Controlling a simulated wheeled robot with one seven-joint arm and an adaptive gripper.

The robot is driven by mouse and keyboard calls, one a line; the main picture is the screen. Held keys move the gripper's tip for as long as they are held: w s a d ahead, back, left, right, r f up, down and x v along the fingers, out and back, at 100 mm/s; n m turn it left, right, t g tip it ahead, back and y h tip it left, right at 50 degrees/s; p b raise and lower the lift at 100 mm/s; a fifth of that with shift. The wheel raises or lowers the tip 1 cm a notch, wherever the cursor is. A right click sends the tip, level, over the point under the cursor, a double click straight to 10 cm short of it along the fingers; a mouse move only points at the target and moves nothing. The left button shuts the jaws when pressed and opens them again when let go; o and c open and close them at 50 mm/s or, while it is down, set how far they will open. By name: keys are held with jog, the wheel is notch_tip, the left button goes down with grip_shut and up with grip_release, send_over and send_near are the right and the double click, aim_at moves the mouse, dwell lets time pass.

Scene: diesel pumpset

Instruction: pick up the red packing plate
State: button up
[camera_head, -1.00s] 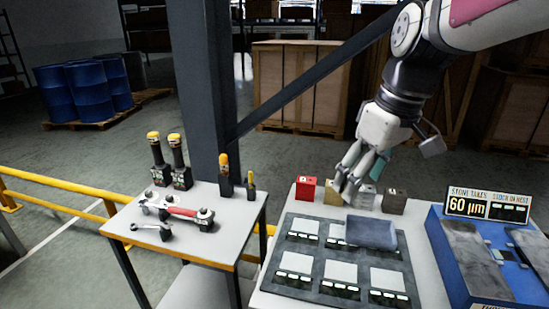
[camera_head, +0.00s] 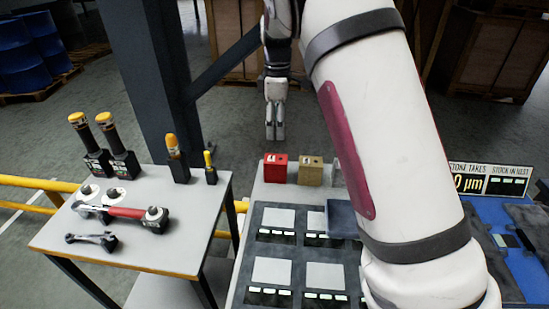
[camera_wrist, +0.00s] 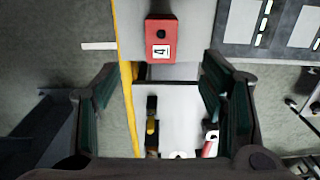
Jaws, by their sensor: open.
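The red packing plate (camera_head: 276,168) is a small upright red block at the back left edge of the right-hand table, left of a tan block. In the wrist view the red plate (camera_wrist: 161,31) is near the top centre, with a dark hole and a white label marked 4. My gripper (camera_head: 275,137) points down and appears just behind and above the red plate. In the wrist view my gripper (camera_wrist: 160,82) has its two green-lined fingers wide apart, with nothing between them touching. The plate lies beyond the fingertips in that view.
The tan block (camera_head: 311,171) stands close right of the red plate. A dark tray (camera_head: 250,246) with light squares lies in front. The left table (camera_head: 60,235) holds tools with yellow tops and a red-handled part. A dark post (camera_head: 145,90) and diagonal brace stand behind.

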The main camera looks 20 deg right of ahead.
aim_at(276, 158)
notch_tip(276, 158, down, 11)
jog(key=shift+a+f+p, duration=0.15)
jog(key=shift+f+p, duration=0.05)
jog(key=shift+p, duration=0.5)
jog(key=shift+c, duration=0.2)
grip_shut()
jog(key=shift+r, duration=0.1)
